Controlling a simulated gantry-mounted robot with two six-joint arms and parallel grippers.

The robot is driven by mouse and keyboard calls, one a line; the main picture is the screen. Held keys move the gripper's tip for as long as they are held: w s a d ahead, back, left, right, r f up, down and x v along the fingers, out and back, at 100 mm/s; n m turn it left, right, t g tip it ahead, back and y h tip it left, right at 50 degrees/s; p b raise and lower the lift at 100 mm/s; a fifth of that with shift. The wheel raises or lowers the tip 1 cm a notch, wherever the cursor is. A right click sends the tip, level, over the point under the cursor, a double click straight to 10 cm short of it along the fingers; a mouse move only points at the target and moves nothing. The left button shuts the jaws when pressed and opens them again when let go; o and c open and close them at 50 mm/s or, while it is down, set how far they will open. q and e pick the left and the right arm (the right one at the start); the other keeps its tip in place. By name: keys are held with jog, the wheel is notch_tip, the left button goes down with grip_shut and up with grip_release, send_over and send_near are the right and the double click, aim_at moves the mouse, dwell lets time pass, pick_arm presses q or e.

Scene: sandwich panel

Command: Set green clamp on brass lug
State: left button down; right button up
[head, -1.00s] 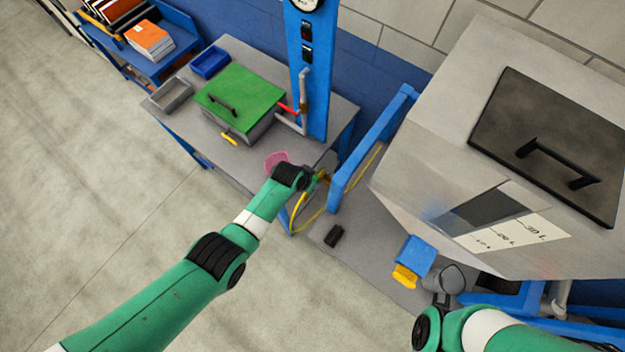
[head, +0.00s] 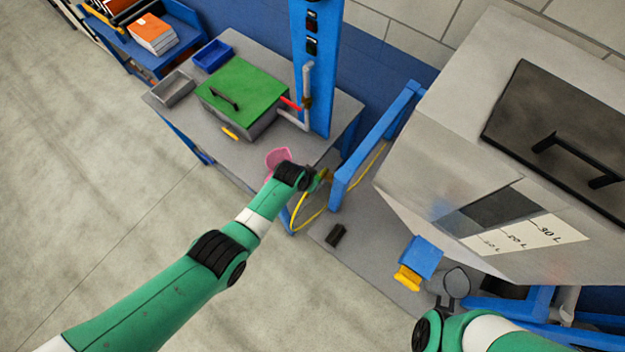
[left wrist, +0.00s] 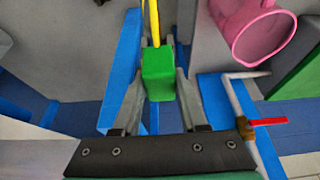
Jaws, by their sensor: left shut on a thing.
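My left gripper (left wrist: 161,90) is shut on the green clamp (left wrist: 158,74), a small green block with a yellow cable running up from it in the left wrist view. In the head view the clamp is mostly hidden by my left wrist; the left gripper (head: 322,178) is over the table's right front corner, beside a blue post. I cannot pick out the brass lug with certainty. A brass-coloured fitting (left wrist: 245,128) sits on the grey pipe by a red handle. My right gripper (head: 443,302) is at the lower right, too unclear to judge its fingers.
A pink jug (left wrist: 262,30) stands near the left gripper. The table (head: 185,118) also holds a green-lidded box (head: 240,92) and two trays. A blue frame (head: 372,145) and a large grey hopper (head: 420,150) stand to the right. A yellow cable (head: 308,222) hangs below.

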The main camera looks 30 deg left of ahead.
pick_arm(q)
jog(key=shift+f+b, duration=0.45)
jog(key=shift+f, duration=0.05)
pick_arm(e)
jog(key=shift+f, duration=0.5)
pick_arm(q)
jog(key=shift+c, duration=1.8)
grip_release()
